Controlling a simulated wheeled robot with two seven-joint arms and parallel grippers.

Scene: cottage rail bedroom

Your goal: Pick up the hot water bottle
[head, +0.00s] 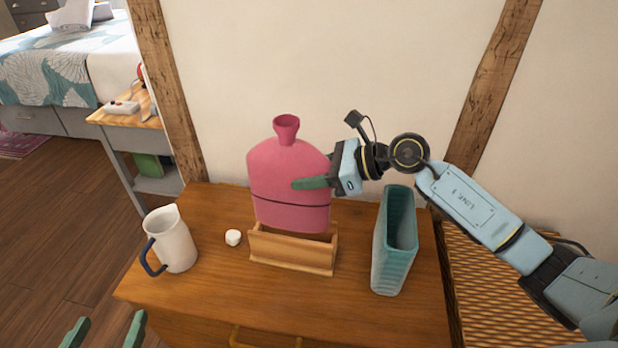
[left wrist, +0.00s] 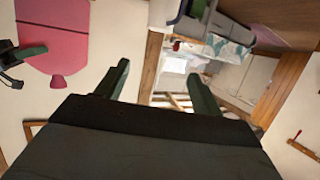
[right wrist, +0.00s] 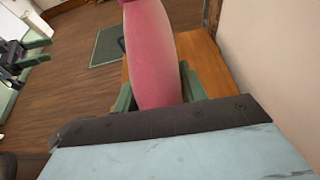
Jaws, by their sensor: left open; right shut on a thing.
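The pink hot water bottle (head: 288,172) stands upright with its funnel neck at the top, its lower end at the wooden holder (head: 292,252) on the dresser. My right gripper (head: 312,183) is shut on the bottle's right side. The right wrist view shows the pink body (right wrist: 153,55) between the green fingers. The bottle also shows upside down in the left wrist view (left wrist: 58,30). My left gripper (head: 103,328) is open and empty at the lower left, in front of the dresser.
A white jug (head: 172,240) with a blue handle stands at the dresser's left. A small white cap (head: 233,237) lies beside the holder. A teal ribbed vase (head: 393,245) stands to the right, below my right arm. The wall is close behind.

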